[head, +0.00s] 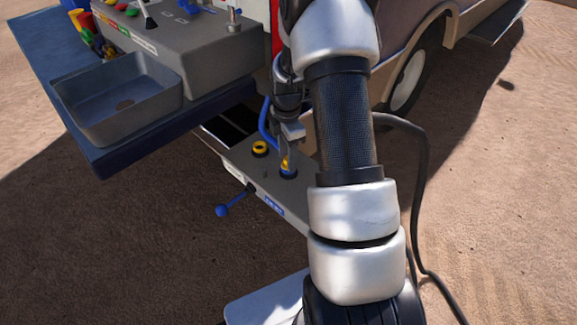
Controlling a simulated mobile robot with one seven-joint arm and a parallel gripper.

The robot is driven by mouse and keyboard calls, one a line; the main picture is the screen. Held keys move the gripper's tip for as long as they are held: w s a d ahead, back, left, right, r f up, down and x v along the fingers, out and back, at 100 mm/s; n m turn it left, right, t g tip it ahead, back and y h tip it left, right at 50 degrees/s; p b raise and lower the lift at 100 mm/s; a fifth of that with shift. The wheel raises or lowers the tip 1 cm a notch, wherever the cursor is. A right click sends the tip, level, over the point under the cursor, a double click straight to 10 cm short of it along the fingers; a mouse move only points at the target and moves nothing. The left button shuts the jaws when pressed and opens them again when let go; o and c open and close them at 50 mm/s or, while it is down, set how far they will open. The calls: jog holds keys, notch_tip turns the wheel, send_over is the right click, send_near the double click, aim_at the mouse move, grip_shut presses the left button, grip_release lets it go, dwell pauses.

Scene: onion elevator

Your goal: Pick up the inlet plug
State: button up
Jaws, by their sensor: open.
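My gripper (287,158) points down over a grey panel (248,168) beside the vehicle, its fingers around or just in front of a small yellow part at a dark round fitting (288,174). The gripper is open; I cannot tell whether its fingers touch the yellow part. A second fitting, a yellow ring with a dark centre (260,148), sits on the same panel to the left. Which of the two is the inlet plug is not clear from this view. My arm hides the right part of the panel.
A blue-handled lever (222,210) sticks out from the panel's front. A grey basin (120,98) stands on a dark blue shelf (190,128) at upper left, beside a control box (190,45). A black hose (421,190) hangs at right. Sandy ground is open at lower left.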

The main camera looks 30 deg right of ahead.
grip_shut()
jog(key=shift+r, duration=0.1)
